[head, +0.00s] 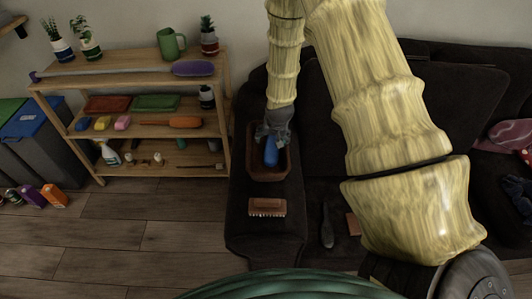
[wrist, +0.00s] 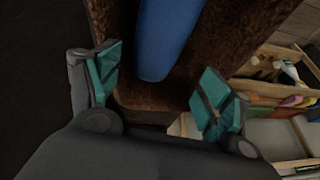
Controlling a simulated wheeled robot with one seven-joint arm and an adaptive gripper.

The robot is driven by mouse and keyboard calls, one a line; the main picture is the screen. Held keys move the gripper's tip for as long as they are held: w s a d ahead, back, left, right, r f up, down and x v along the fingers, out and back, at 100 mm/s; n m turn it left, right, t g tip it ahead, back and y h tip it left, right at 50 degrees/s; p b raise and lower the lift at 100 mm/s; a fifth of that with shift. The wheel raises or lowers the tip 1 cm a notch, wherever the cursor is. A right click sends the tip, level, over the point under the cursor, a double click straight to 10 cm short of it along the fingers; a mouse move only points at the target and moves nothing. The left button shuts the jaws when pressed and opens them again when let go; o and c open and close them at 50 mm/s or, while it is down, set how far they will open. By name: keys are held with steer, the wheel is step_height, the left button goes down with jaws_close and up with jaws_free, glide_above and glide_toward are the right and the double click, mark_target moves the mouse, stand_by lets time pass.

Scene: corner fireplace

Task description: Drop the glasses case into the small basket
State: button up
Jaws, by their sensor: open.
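The small basket (head: 284,166), brown and rectangular, stands on the dark sofa arm. A blue, rounded, elongated thing, which looks like the glasses case (head: 271,152), is inside the basket outline, just below my gripper (head: 272,139). In the wrist view the blue case (wrist: 165,38) lies beyond my open fingers (wrist: 160,68), with the brown basket wall (wrist: 235,45) around it. The fingers are spread apart and do not appear to touch the case. Its far end is cut off by the frame, and I cannot tell whether it rests on the basket floor.
A brush (head: 267,207) lies on the sofa arm in front of the basket. A dark-handled item (head: 327,224) lies on the seat. A wooden shelf (head: 130,130) with pots, trays and a purple oval item (head: 193,69) stands at left. Wooden floor (head: 150,235) is open at lower left.

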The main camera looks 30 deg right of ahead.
steer(key=v, duration=1.2)
steer(key=shift+w, duration=0.1)
stand_by(0.4)
